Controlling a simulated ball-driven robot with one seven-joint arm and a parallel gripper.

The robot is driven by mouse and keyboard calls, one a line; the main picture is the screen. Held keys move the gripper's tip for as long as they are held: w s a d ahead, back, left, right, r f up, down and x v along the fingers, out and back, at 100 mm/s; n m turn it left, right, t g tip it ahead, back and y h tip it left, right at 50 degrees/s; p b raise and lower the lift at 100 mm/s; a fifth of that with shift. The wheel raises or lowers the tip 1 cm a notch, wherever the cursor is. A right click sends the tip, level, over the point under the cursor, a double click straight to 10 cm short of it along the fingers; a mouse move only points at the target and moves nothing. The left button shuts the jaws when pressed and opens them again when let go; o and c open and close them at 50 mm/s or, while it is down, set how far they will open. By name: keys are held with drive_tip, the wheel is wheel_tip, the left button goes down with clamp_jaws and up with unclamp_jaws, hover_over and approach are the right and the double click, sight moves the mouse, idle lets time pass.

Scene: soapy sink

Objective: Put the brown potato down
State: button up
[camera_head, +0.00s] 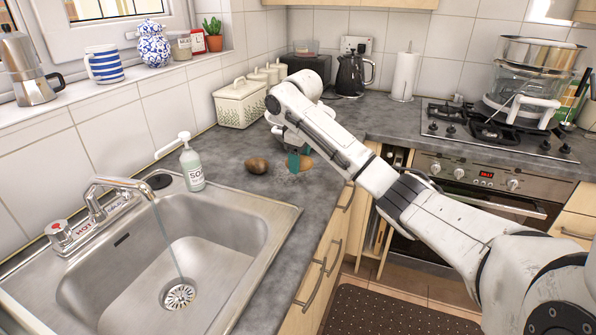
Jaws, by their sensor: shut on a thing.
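A lighter brown potato (304,162) is at the tips of my gripper (293,161), over the grey counter to the right of the sink. My gripper points down and is shut on this potato. The teal fingers and the arm hide part of it. I cannot tell whether its underside touches the counter. A darker brown potato (256,166) lies on the counter just to the left, apart from my gripper.
A steel sink (270,205) with running water lies at the left front. A soap bottle (191,168) stands behind its rim. A cream container (240,104) stands by the wall. The counter (235,150) is clear around the darker potato. A hob (495,135) is at right.

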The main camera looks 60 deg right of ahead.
drive_tip(key=shift+w+d+f, duration=0.15)
drive_tip(key=shift+w+f, duration=0.05)
drive_tip(key=shift+f, duration=0.4)
drive_tip(key=shift+w+d+f, duration=0.15)
drive_tip(key=shift+f, duration=0.4)
drive_tip(key=shift+f+p, duration=0.25)
drive_tip(key=shift+p, duration=0.35)
drive_tip(key=shift+f, duration=0.5)
drive_tip(key=shift+f, duration=0.1)
drive_tip(key=o, duration=1.2)
drive_tip(key=shift+c, duration=0.2)
drive_tip(key=shift+f, duration=0.15)
drive_tip(key=shift+f+b, duration=0.1)
drive_tip(key=shift+b, duration=0.5)
drive_tip(key=r, duration=0.3)
drive_tip(key=a+r, duration=0.1)
drive_tip(key=r, duration=0.5)
drive_tip(key=shift+s+a+r+p, duration=0.15)
drive_tip(key=shift+a+r+p, duration=0.1)
drive_tip(key=shift+r+p, duration=0.15)
drive_tip(key=shift+a+r, duration=0.2)
drive_tip(key=shift+r, duration=0.4)
